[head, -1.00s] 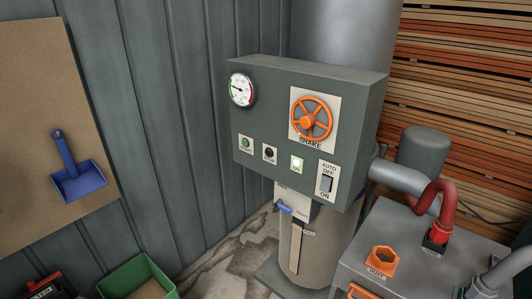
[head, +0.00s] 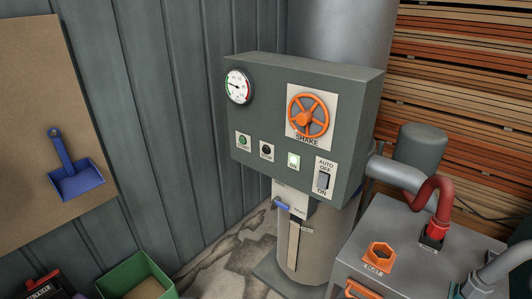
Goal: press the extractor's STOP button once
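The extractor's grey control box (head: 255,115) is in the middle of the head view, in front of a grey cylinder. On its face, a black button (head: 266,149) with a small label sits between a green button (head: 243,140) on its left and a lit, pale green ON lamp (head: 293,160) on its right. The label under the black button looks like STOP but is small. My gripper does not show clearly; a grey tube-like part at the lower right edge may be mine, but I cannot tell.
The box also carries a gauge (head: 238,86), an orange SHAKE wheel (head: 308,116) and an AUTO/OFF/ON switch (head: 323,180). A grey machine (head: 390,228) with a red hose (head: 440,196) stands at the lower right. A green bin (head: 135,270) is lower left; a blue dustpan (head: 78,182) hangs left.

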